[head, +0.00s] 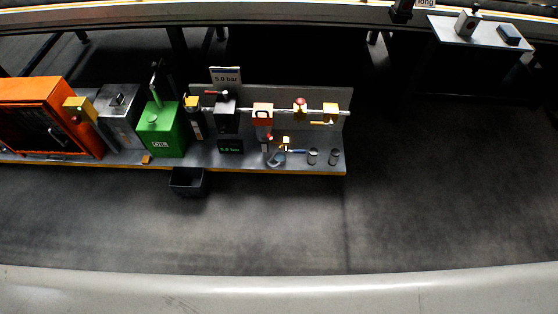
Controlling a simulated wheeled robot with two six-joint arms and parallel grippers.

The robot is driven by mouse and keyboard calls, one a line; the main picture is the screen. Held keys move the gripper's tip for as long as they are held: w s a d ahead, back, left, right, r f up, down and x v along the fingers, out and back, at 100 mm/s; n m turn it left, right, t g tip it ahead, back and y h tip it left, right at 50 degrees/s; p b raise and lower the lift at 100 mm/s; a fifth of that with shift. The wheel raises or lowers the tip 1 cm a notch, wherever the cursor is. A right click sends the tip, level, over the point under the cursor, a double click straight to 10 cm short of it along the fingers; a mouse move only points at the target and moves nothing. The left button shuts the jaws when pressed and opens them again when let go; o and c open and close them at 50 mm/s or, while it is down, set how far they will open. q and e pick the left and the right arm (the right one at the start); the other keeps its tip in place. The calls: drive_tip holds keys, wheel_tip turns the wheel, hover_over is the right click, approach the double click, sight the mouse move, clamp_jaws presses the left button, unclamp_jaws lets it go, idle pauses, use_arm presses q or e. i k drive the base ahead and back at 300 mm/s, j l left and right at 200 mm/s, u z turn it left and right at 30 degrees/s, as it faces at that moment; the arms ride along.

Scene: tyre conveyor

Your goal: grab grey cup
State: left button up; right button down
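Two small grey cups stand upright side by side near the right end of the grey bench. One grey cup (312,156) is on the left and the other grey cup (334,156) is close to the bench's right end. Both are small in the head view, and I cannot tell which one the task means. Neither of my grippers shows in the head view.
The bench (215,160) also holds an orange cabinet (45,118), a green box (160,130) and a pipe row with valves (263,114). A dark bin (187,181) hangs at its front edge. The floor (420,200) in front and right is clear.

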sight(280, 158)
drive_tip(key=i+l+u, duration=0.1)
drive_tip(key=l, duration=0.35)
drive_tip(key=i+l+u, duration=0.1)
drive_tip(key=l, duration=0.35)
drive_tip(key=i+l, duration=0.25)
drive_tip(key=l, duration=0.2)
drive_tip(key=i+l+u, duration=0.15)
drive_tip(key=l, duration=0.3)
